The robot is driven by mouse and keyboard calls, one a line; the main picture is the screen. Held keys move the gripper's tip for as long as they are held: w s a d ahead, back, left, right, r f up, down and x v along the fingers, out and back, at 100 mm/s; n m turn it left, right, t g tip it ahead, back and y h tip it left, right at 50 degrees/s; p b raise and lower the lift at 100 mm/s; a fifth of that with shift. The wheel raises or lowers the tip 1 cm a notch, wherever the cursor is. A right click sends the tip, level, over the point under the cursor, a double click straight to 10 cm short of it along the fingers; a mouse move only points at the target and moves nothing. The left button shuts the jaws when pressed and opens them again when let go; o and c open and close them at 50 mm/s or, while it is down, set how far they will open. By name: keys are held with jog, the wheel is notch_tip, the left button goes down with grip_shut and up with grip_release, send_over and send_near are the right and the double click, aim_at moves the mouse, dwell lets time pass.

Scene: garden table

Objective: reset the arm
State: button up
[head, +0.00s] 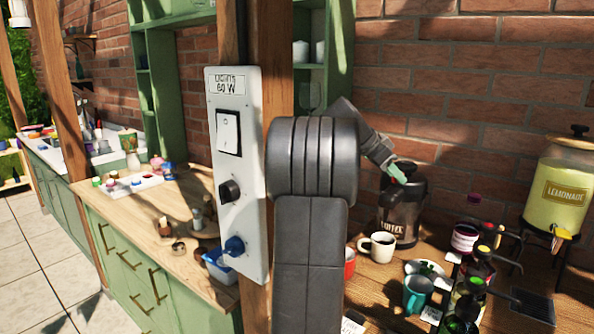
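My dark grey arm (313,160) rises through the middle of the head view and bends over to the right at a large round joint. Its far end, with my gripper (394,168), shows small beyond that joint, in front of the coffee urn (402,208) in the picture. A pale green piece shows at its tip; I cannot tell whether it is a finger pad or something held. The fingers are too small and overlapped to tell open from shut. I cannot tell how far the tip is from the urn.
A white switch panel (233,170) on a wooden post stands close left of the arm. The right table bears a white mug (377,246), a teal mug (418,293), dark bottles (470,290) and a lemonade dispenser (560,190). A wooden counter (150,205) lies left.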

jog(key=shift+r, duration=0.1)
jog(key=shift+r, duration=0.15)
notch_tip(320, 180, up, 10)
jog(key=p, duration=0.2)
notch_tip(320, 180, down, 11)
jog(key=shift+r+b, duration=0.1)
jog(key=shift+b, duration=0.95)
jog(key=shift+d, duration=0.1)
jog(key=shift+s+d+r+n+t+y, duration=0.15)
jog(key=shift+s+n+t, duration=0.05)
jog(key=shift+n+t, duration=0.3)
jog(key=shift+s+d+r+n+t+y, duration=0.1)
jog(key=shift+s+n+t+y, duration=0.1)
jog(key=shift+n+t, duration=0.25)
jog(key=shift+d+n+t+y, duration=0.3)
jog(key=shift+n+t, duration=0.25)
jog(key=shift+n, duration=0.5)
jog(key=shift+f, duration=0.1)
